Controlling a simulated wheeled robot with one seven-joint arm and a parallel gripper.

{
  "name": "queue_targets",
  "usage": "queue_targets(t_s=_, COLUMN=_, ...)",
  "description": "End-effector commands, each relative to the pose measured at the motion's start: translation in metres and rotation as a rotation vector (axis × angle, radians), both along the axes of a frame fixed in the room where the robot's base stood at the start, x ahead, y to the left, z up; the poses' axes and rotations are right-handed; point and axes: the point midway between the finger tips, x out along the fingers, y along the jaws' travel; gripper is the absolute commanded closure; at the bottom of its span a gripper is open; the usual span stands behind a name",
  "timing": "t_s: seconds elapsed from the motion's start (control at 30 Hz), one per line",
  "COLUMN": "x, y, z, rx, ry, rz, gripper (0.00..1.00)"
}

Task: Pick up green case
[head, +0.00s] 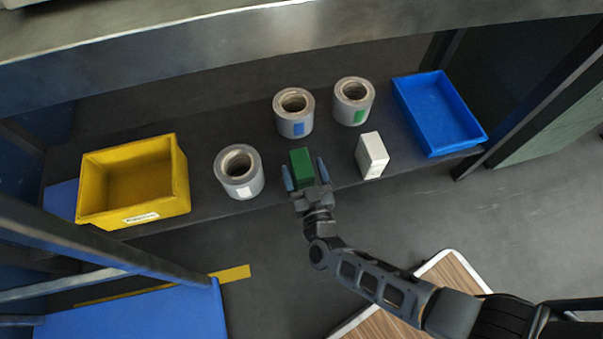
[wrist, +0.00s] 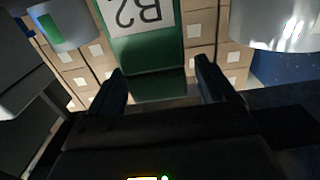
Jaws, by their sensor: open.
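The green case (head: 302,163) stands on the dark shelf near its front edge, between the rolls and a white box. In the wrist view the green case (wrist: 148,55) fills the upper middle and bears a white label reading "B2", shown upside down. My gripper (head: 305,174) is open, with its two blue-grey fingers on the left and right of the green case in the head view. In the wrist view my gripper (wrist: 160,80) has its fingertips near the case's lower end. Whether the fingers touch it cannot be told.
On the dark shelf (head: 215,212) are a yellow bin (head: 183,190), several silver rolls such as the left one (head: 240,190), the white box (head: 372,156) and a blue tray (head: 480,140). A metal beam (head: 230,45) runs above.

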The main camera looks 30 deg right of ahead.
Motion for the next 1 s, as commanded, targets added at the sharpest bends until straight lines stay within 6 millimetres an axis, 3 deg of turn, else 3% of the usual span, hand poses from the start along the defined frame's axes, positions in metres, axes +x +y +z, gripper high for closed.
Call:
queue_targets(t_s=0.2, x=0.023, y=-0.008, z=-0.002, rx=0.002, ry=-0.002, rz=0.000, gripper=0.17)
queue_targets(t_s=0.47, x=0.024, y=-0.008, z=-0.001, rx=0.001, ry=0.000, rz=0.001, gripper=0.17)
queue_targets(t_s=1.0, x=0.024, y=-0.008, z=-0.001, rx=0.001, ry=0.000, rz=0.000, gripper=0.69)
